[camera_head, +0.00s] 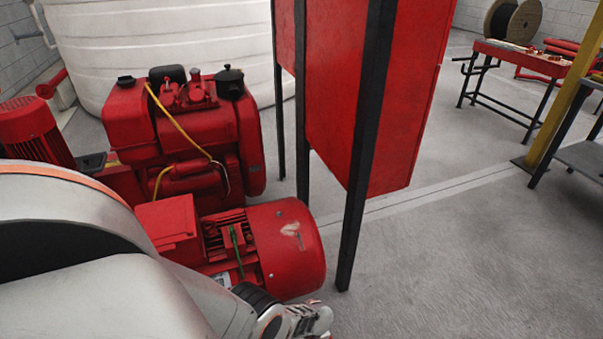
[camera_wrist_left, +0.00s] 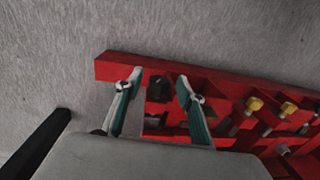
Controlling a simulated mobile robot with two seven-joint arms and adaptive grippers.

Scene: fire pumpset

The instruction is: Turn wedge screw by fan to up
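My left gripper (camera_wrist_left: 158,78) is open in the left wrist view, with its two teal-padded fingers apart. It also shows at the bottom of the head view (camera_head: 308,321), beside the red motor (camera_head: 290,250) with the rounded end cover, which looks like the fan end. A small dark knob-like part (camera_wrist_left: 157,88) on the red frame (camera_wrist_left: 120,66) shows between the fingers. I cannot tell whether it is the wedge screw, or whether the fingers touch it. Its turn position is too small to read. My right gripper is in neither view.
A red engine (camera_head: 185,130) stands behind the motor. A red cabinet (camera_head: 400,100) on black legs (camera_head: 358,180) stands close on the right. Several brass-coloured fittings, one nearest (camera_wrist_left: 254,103), sit right of the gripper. Open floor (camera_head: 440,270) lies to the right.

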